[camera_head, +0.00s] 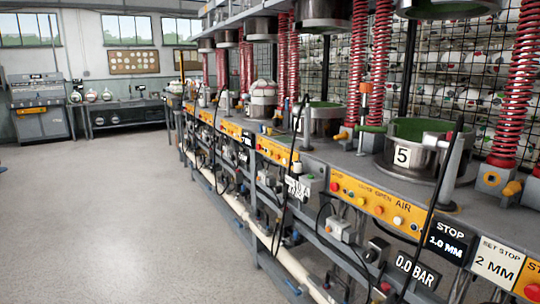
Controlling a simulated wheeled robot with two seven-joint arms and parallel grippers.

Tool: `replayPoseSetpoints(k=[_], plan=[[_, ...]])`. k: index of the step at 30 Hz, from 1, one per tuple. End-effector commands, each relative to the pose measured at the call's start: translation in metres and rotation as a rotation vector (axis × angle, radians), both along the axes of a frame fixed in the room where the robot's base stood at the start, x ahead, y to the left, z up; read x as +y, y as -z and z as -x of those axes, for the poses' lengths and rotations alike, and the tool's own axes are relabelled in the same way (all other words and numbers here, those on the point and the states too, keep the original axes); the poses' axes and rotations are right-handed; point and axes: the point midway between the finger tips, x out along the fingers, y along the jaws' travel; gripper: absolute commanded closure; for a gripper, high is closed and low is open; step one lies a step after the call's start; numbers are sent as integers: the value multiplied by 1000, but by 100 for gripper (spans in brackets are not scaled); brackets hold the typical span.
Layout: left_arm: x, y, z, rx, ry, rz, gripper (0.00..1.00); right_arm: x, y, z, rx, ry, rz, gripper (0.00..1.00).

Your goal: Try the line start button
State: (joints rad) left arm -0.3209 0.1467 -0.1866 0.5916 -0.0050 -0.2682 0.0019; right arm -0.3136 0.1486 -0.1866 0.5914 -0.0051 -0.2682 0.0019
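A long press bench (320,155) runs from the near right to the back centre. Its front carries a yellow button panel (375,203) with red, yellow, orange and white buttons and lettering that includes "OPEN" and "AIR". A similar yellow panel (277,150) is farther along. Another yellow panel (531,284) with a red button is cut off at the lower right corner. I cannot tell which button, if any, is the line start button. A grey control cabinet (40,108) with a yellow strip stands at the far left. Neither of my grippers is in view.
Press station 5 (402,156) has red springs (520,80) beside it. Displays read "STOP 1.0 MM" (447,240), "SET STOP 2 MM" (496,262) and "0.0 BAR" (412,270). A pale pipe (262,233) runs low along the bench. The grey floor (110,210) at left is clear.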

Motion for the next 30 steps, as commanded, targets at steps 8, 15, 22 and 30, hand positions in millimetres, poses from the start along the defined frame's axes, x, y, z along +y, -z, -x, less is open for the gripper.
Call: replayPoseSetpoints(k=[8, 15, 22, 30], plan=[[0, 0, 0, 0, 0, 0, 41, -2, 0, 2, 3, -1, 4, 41], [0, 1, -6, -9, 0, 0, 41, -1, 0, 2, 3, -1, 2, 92], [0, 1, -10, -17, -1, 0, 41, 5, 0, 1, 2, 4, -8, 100], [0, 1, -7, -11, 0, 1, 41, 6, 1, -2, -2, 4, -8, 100]])
